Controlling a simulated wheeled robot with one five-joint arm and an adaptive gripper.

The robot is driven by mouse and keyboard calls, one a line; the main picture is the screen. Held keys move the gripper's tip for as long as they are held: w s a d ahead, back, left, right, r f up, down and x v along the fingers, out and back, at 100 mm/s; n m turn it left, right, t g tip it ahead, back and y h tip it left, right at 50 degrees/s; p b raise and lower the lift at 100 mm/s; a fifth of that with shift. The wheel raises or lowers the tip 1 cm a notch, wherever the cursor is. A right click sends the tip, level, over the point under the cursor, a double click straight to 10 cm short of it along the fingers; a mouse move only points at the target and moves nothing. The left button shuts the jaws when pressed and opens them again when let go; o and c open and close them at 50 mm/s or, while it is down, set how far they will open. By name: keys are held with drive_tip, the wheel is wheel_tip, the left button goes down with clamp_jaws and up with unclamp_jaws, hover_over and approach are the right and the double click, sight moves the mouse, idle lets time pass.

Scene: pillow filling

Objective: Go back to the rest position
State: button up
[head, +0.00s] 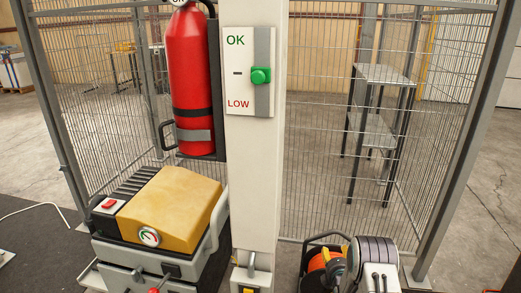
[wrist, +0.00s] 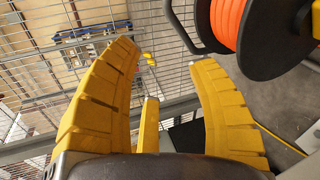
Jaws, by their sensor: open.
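My gripper (wrist: 163,58) shows in the wrist view with its two ribbed yellow fingers spread apart. Nothing is between the fingers. Its tips point toward the wire mesh fence. An orange cable reel (wrist: 232,22) with black flanges is close by at the upper right of the wrist view, apart from the fingers. In the head view the orange reel (head: 317,262) is at the bottom, right of the post. Yellow parts show beside it there, but I cannot tell whether they are my gripper.
A pale post (head: 256,170) carries an OK/LOW panel (head: 238,50) with a green knob (head: 261,76) near the OK end. A red extinguisher (head: 191,85) hangs left of it, above a yellow-topped machine (head: 172,205). Mesh fence (head: 325,140) stands behind.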

drive_tip(key=s+a+r+m+g+p, duration=0.25)
drive_tip(key=r+p, duration=0.25)
drive_tip(key=r, duration=0.7)
drive_tip(key=s+a+r+m+g+y+p, duration=0.1)
drive_tip(key=s+r+m+p, duration=0.25)
drive_tip(key=r, duration=0.95)
drive_tip(key=s+a+r+m+g+p, duration=0.15)
drive_tip(key=s+r+p, duration=0.35)
drive_tip(key=r, duration=0.7)
drive_tip(key=s+a+r+m+g+p, duration=0.1)
drive_tip(key=s+r+m+p, duration=0.2)
drive_tip(key=s, duration=0.8)
drive_tip(key=s+a+r+m+g+p, duration=0.2)
drive_tip(key=s+r+m+p, duration=0.2)
drive_tip(key=s+r+p, duration=0.4)
drive_tip(key=s+a+r+m+g+y+p, duration=0.1)
drive_tip(key=s+r+m+p, duration=0.3)
drive_tip(key=s+r, duration=0.8)
drive_tip(key=s+g+p, duration=0.1)
drive_tip(key=s, duration=0.2)
drive_tip(key=shift+a, duration=0.15)
drive_tip(key=shift+s, duration=0.1)
